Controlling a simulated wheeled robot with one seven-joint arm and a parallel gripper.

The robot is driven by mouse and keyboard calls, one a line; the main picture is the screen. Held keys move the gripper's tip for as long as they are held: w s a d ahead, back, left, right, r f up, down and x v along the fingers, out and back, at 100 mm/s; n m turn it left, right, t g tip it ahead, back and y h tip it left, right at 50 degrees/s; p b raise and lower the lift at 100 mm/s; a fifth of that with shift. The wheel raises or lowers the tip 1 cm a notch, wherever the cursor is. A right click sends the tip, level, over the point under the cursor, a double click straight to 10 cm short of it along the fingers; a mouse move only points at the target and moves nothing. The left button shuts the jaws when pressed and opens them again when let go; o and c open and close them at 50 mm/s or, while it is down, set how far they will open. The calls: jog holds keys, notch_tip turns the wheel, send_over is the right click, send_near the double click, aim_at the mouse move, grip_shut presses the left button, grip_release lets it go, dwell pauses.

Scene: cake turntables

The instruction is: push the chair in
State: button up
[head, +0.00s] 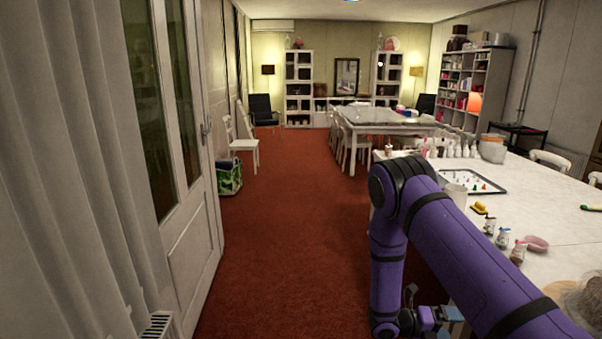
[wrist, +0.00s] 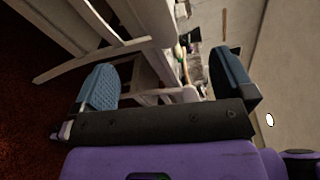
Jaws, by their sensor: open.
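My gripper (head: 436,315) is low at the bottom of the head view, beside the near white table (head: 560,190). In the wrist view my gripper (wrist: 165,78) is open, with its two blue fingers wide apart and nothing held. White wooden legs and bars (wrist: 92,50), which look like part of a chair, fill the upper left of the wrist view and show between the fingers. I cannot tell whether the fingers touch them. In the head view any chair at my gripper is hidden by my arm and the table.
More chairs surround the far table (head: 385,118). The red carpet (head: 290,230) is clear between door and tables.

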jog(key=s+a+r+m+g+y, duration=0.1)
jog(key=s+r+m+y, duration=0.15)
jog(key=r+m, duration=0.5)
jog(key=s+r+m+g+y, duration=0.1)
jog(key=s+r+m+y, duration=0.2)
jog(key=r, duration=0.8)
jog(key=s+a+r+m+g+y, duration=0.1)
jog(key=r+m+y, duration=0.2)
jog(key=r+m, duration=0.5)
jog(key=s+a+r+m+t+y, duration=0.3)
jog(key=s+r+m+t+y, duration=0.1)
jog(key=s+r+m, duration=0.3)
jog(key=s+a+r+m+t+y, duration=0.4)
jog(key=s+r+m, duration=0.3)
jog(key=s+r, duration=0.5)
jog(key=shift+s+t+y, duration=0.35)
jog(key=shift+s+t, duration=0.35)
jog(key=shift+t, duration=0.1)
jog(key=shift+f+m, duration=0.1)
jog(key=shift+m, duration=0.15)
